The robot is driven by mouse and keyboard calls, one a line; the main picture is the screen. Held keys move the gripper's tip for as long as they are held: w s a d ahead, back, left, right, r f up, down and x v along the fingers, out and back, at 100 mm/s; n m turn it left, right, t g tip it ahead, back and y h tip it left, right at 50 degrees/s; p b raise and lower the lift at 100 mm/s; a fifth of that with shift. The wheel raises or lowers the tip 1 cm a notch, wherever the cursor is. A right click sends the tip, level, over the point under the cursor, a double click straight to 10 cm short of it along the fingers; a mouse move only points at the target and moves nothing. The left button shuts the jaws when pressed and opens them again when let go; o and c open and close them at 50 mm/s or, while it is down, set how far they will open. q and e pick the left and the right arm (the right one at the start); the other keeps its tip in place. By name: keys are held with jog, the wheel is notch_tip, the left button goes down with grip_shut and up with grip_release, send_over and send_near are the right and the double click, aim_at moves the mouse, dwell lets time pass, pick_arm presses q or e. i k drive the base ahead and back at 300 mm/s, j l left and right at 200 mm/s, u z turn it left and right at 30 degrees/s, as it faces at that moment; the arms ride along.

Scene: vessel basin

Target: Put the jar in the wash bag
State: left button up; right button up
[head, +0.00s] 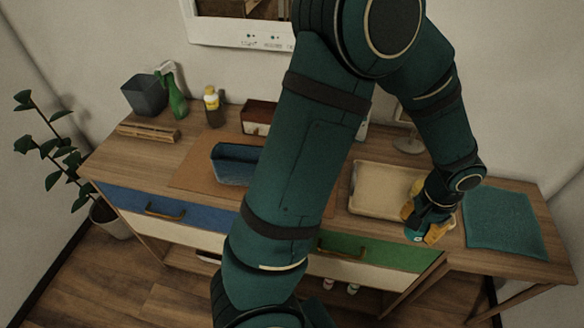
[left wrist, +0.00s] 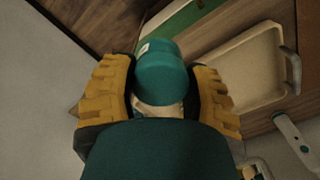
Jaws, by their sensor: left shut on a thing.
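My left gripper (head: 428,220) has yellow fingers and is at the front right of the wooden table, by the front right corner of the beige tray. It is shut on the jar (left wrist: 162,78), which has a teal top and a pale lower part; the gripper (left wrist: 160,100) has one finger on each side of it. In the head view the jar is mostly hidden by the fingers. A dark blue open-topped container (head: 231,174), perhaps the wash bag, stands left of my arm, its right part hidden. My right gripper is not in view.
The beige tray (head: 364,211) lies near the gripper, also in the left wrist view (left wrist: 247,80). A teal towel (head: 503,222) lies at right. A grey bin (head: 145,96), green spray bottle (head: 176,98), yellow-capped bottle (head: 213,108) and wooden rack (head: 147,133) stand back left.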

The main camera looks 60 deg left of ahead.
aim_at(242, 176)
jog(key=k+j, duration=0.5)
jog(key=j, duration=0.15)
jog(key=k+j+z, duration=0.1)
jog(key=k+j, duration=0.55)
jog(key=j, duration=0.2)
jog(key=k+j, duration=0.1)
jog(key=j, duration=0.15)
jog(key=i, duration=0.3)
